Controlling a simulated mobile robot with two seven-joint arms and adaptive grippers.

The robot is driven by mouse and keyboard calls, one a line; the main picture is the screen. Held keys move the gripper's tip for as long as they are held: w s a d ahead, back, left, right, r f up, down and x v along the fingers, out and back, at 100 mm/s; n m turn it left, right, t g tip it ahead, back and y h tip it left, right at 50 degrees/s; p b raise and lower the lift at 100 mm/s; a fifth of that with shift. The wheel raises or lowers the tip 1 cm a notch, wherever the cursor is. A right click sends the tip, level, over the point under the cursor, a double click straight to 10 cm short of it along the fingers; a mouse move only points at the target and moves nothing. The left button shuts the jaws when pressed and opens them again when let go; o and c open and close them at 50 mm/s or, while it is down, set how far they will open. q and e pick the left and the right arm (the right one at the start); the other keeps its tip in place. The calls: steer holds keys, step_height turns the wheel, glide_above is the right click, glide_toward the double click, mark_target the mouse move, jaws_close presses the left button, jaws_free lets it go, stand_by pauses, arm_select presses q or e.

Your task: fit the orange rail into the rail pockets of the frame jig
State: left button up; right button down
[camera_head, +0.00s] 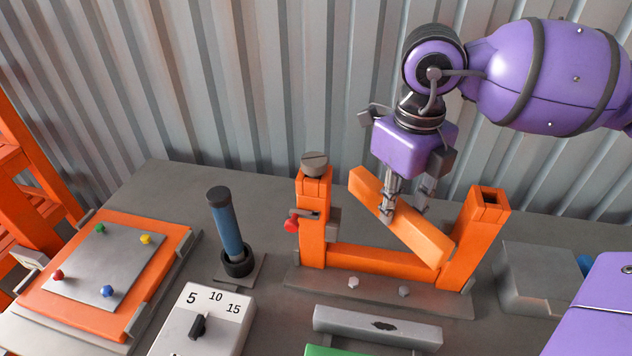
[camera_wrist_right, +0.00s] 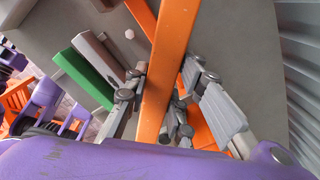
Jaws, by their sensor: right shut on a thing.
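The orange rail (camera_head: 418,235) is a straight bar, held by my right gripper (camera_head: 402,213) near its middle. The rail slants from upper left down to lower right. The frame jig (camera_head: 375,262) has two orange posts and a low orange crossbar on a grey base. The rail's lower right end overlaps the right post (camera_head: 476,240) in the picture; contact cannot be told. Its upper left end is free, right of the left post (camera_head: 312,230). In the right wrist view the rail (camera_wrist_right: 168,50) passes between the fingers. My left gripper is in neither view.
A grey knob (camera_head: 315,165) tops the left post, and a red-tipped lever (camera_head: 292,225) juts from its side. A blue cylinder (camera_head: 229,235) stands left of the jig. A dial box (camera_head: 205,325) and grey bar (camera_head: 377,327) lie in front, a grey block (camera_head: 548,280) right.

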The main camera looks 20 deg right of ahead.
step_height(320, 180, down, 4)
steer(key=shift+w+d+r, duration=0.15)
